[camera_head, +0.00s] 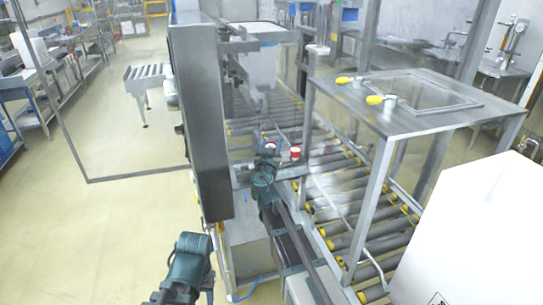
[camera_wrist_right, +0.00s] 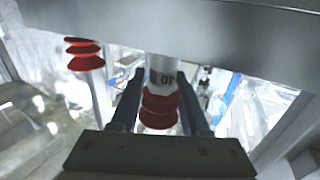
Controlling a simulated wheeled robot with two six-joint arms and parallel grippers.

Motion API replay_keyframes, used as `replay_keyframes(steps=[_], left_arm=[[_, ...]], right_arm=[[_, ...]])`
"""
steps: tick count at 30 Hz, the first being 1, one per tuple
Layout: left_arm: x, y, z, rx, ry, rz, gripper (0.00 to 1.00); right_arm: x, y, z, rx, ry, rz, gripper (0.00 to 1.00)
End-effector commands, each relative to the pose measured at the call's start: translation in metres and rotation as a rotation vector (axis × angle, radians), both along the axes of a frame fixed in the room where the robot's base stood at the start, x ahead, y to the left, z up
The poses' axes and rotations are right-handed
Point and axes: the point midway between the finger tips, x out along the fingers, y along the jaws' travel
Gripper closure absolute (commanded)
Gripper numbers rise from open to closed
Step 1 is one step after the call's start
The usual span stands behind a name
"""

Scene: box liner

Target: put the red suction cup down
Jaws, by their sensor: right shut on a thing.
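My right gripper (camera_wrist_right: 160,98) has a red ribbed suction cup (camera_wrist_right: 159,108) between its two dark fingers, shut on it. A white cylinder with dark lettering (camera_wrist_right: 163,72) adjoins the cup between the fingers. A second red ribbed cup (camera_wrist_right: 85,54) is apart from the fingers at upper left in the wrist view. In the head view my right gripper (camera_head: 268,151) is small beside the tall grey machine column, with red showing at it. A red and white cup (camera_head: 295,153) is just to its right. My left gripper is not visible; only left arm links show at the bottom.
A tall grey column (camera_head: 201,120) stands left of the right gripper. A roller conveyor (camera_head: 345,200) lies behind and to the right, under a metal frame table (camera_head: 420,105) with yellow-knobbed clamps. A large white panel (camera_head: 475,240) fills the lower right. Open floor lies left.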

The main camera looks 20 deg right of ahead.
Motion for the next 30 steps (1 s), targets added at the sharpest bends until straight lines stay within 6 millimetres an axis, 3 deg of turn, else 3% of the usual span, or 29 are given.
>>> replay_keyframes(steps=[1, 5, 22, 23, 27, 30], left_arm=[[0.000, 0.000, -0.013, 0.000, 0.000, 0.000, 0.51], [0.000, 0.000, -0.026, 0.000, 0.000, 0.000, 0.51], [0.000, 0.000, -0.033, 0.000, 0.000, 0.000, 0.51], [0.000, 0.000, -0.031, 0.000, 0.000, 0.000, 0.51], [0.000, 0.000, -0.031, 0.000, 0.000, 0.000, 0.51], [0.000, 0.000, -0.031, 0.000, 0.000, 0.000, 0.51]], right_arm=[[0.000, 0.000, -0.013, 0.000, 0.000, 0.000, 1.00], [0.000, 0.000, -0.026, 0.000, 0.000, 0.000, 1.00], [0.000, 0.000, -0.033, 0.000, 0.000, 0.000, 1.00], [0.000, 0.000, -0.031, 0.000, 0.000, 0.000, 0.49], [0.000, 0.000, -0.031, 0.000, 0.000, 0.000, 0.24], [0.000, 0.000, -0.031, 0.000, 0.000, 0.000, 0.24]])
